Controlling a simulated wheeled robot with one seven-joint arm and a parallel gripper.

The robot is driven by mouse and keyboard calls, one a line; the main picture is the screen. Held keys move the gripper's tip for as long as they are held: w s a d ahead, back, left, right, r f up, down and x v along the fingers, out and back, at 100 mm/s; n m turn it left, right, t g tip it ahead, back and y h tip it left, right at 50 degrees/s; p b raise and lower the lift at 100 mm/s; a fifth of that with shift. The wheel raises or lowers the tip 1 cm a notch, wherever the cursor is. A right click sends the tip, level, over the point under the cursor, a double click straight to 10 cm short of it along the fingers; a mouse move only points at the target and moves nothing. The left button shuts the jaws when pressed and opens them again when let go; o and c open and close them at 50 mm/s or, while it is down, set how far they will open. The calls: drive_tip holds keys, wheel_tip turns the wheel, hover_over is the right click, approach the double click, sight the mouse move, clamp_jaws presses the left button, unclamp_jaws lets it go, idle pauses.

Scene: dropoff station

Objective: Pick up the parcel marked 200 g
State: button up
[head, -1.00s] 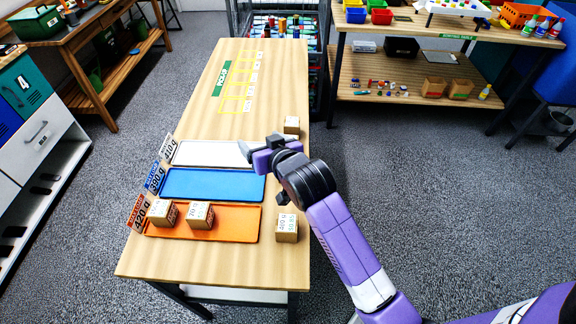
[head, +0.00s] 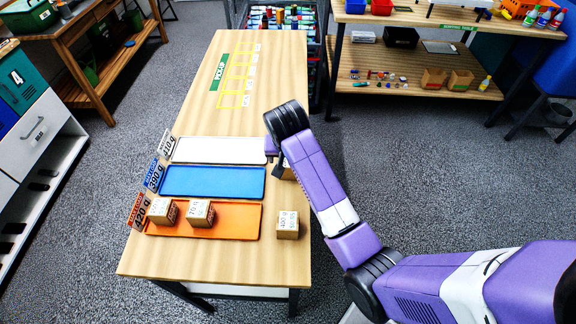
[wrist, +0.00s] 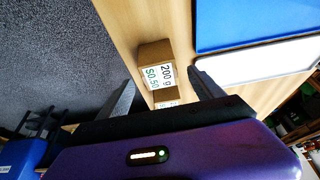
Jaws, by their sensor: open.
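The parcel marked 200 g (wrist: 156,70) is a brown box with a white label, in the middle of the wrist view. It stands on the wooden table beside the trays. My gripper (wrist: 161,78) is open, with one finger on each side of the parcel in the picture. Whether the fingers are level with it or above it I cannot tell. In the head view a brown parcel (head: 288,173) shows partly behind my arm beside the blue and white trays; its label is hidden. My gripper's fingers are mostly hidden there.
White (head: 220,150), blue (head: 210,182) and orange (head: 237,222) trays lie left of my arm. Two parcels (head: 200,212) stand on the orange tray; another parcel (head: 288,225) stands to its right, near the table edge. The table's far part (head: 215,115) is clear around the yellow grid.

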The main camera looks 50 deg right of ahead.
drive_tip(key=shift+a+p+x, duration=0.1)
drive_tip(key=shift+p+x, duration=0.1)
drive_tip(key=shift+x, duration=0.9)
drive_tip(key=shift+a+p+x, duration=0.15)
drive_tip(key=shift+p+x, duration=0.05)
drive_tip(key=shift+x, duration=0.95)
drive_tip(key=shift+s+f, duration=0.1)
drive_tip(key=shift+s, duration=0.1)
drive_tip(key=c, duration=1.7)
